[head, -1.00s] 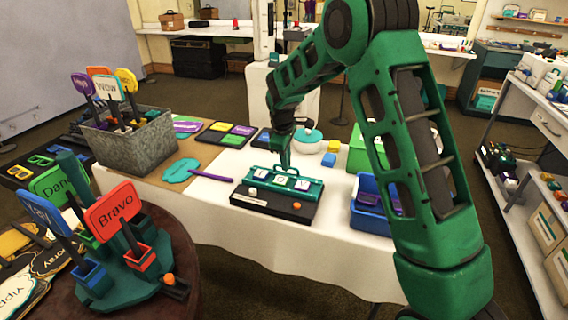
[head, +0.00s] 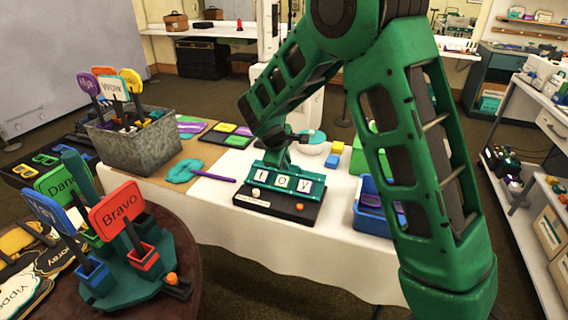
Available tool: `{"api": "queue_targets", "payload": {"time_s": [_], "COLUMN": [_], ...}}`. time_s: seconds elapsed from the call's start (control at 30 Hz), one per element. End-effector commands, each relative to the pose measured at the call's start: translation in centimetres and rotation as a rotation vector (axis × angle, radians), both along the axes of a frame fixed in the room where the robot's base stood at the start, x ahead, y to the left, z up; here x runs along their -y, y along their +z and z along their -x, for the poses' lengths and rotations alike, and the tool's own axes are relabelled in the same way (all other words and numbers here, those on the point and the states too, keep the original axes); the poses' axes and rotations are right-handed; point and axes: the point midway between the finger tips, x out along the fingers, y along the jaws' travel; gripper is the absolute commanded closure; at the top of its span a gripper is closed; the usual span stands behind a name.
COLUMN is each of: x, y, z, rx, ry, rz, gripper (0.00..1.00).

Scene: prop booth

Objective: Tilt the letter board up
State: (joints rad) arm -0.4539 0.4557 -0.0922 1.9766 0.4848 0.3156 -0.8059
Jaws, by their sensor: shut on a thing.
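The letter board (head: 262,184) is a teal panel with white letter tiles on a black base (head: 277,206) on the white-clothed table. Its face is tilted up toward me and the tiles seem to read J, O, Y. My gripper (head: 276,164) is at the board's top rear edge and is shut on it. The fingertips are partly hidden behind the board and by the arm.
A blue bin (head: 366,218) stands right of the board. A purple stick (head: 214,177) and a teal cutout (head: 183,170) lie left of it. A grey metal box (head: 140,146) of signs stands further left. A round table (head: 185,239) with a sign stand is at front left.

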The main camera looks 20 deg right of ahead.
Motion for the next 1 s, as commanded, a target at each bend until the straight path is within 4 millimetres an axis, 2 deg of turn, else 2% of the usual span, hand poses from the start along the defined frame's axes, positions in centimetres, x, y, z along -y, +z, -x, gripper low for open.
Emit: {"api": "queue_targets", "payload": {"time_s": [0.17, 0.9, 0.93, 1.0], "x": [-0.3, -0.8, -0.8, -0.7], "y": [0.5, 0.1, 0.1, 0.1], "z": [0.2, 1.0, 1.0, 1.0], "rx": [0.006, -0.009, -0.009, -0.01], "ry": [0.0, 0.002, 0.002, 0.002], "rz": [-0.002, -0.003, -0.003, -0.002], "gripper": [1.0, 1.0, 0.89, 0.72]}}
